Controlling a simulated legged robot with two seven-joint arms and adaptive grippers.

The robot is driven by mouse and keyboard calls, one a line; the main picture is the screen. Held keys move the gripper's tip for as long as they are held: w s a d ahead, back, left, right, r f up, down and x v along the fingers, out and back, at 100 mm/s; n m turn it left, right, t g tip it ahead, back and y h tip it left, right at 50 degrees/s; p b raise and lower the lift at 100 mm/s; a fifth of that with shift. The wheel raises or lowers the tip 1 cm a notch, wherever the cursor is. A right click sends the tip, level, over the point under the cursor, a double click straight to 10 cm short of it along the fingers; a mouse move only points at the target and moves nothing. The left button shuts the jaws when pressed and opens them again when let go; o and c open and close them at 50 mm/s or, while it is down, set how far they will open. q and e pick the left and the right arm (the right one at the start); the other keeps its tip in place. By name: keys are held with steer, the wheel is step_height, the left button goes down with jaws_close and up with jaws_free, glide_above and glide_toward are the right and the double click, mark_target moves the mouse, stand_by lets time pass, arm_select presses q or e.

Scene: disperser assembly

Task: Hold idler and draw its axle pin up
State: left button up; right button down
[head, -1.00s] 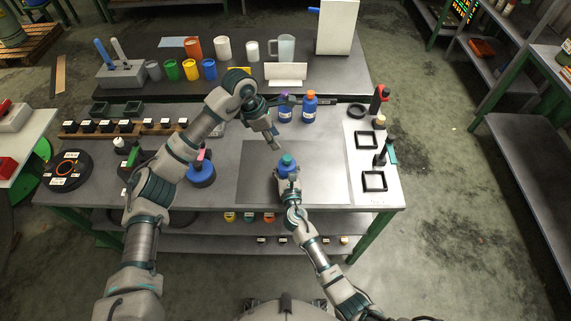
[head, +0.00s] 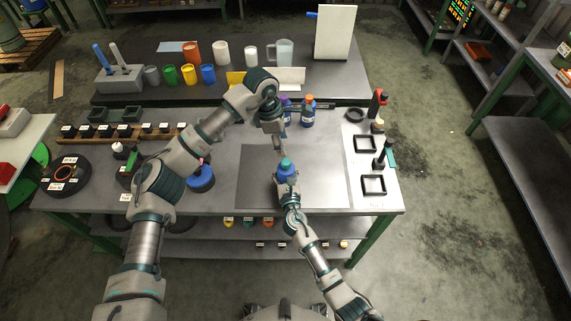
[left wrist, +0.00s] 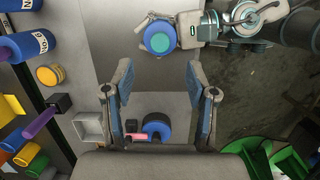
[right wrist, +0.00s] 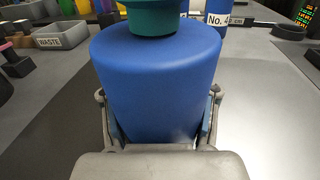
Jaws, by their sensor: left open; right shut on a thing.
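A blue bottle-shaped piece with a teal top (head: 286,171) is at the front of the grey mat. My right gripper (head: 287,182) is shut around its body from the front; it fills the right wrist view (right wrist: 155,85), upright. I cannot tell whether its base touches the mat. My left gripper (head: 279,146) hangs above and just behind it, fingers down. In the left wrist view the left fingers (left wrist: 160,82) are open and empty, with the teal top (left wrist: 160,42) seen beyond them. I cannot tell an idler or an axle pin apart from this piece.
Blue bottles with purple and orange (head: 308,110) tops stand behind the mat. A white sheet with black square frames (head: 364,144) lies to the right. A round blue piece (head: 201,180) sits to the left. The mat's right part (head: 325,180) is clear.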

mark_target(287, 161)
arm_select(q)
steer(key=f, duration=0.3)
steer(key=d+f+m+y, duration=0.1)
steer(key=f, duration=0.3)
steer(key=d+f+y, duration=0.1)
steer(key=f, duration=0.2)
steer(key=shift+w+f+m, duration=0.1)
steer(key=shift+f+m, duration=0.15)
steer(key=shift+m, duration=0.05)
jaws_close()
steer(key=shift+a+r, duration=0.1)
steer(key=shift+r, duration=0.05)
